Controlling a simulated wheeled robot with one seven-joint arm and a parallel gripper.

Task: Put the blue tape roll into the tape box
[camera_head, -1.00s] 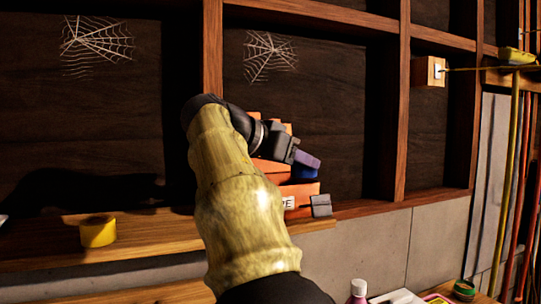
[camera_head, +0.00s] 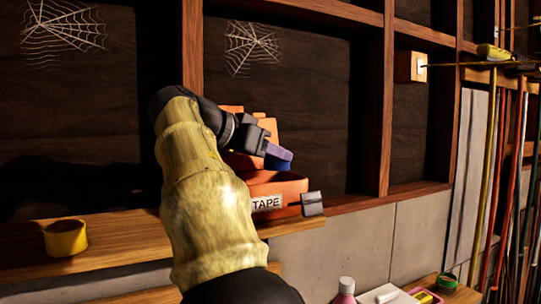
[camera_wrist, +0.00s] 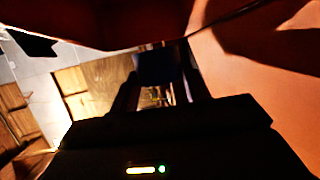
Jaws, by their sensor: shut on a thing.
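The orange tape box (camera_head: 290,188) stands on the wooden shelf, with a white label reading TAPE on its front. My gripper (camera_head: 283,158) is at the box's upper part and is shut on the blue tape roll (camera_head: 277,164). The roll is over the open front of the box, above its lower wall; I cannot tell whether it touches the box. In the wrist view the roll shows as a dark shape (camera_wrist: 154,66) between the fingers, with orange surfaces close above and to the right. My arm hides the left part of the box.
A yellow tape roll (camera_head: 66,238) lies on the shelf at the left. A small grey block (camera_head: 312,203) is at the box's right front corner. A pink bottle (camera_head: 345,291) and other items stand lower right. A wooden post (camera_head: 386,110) rises right of the box.

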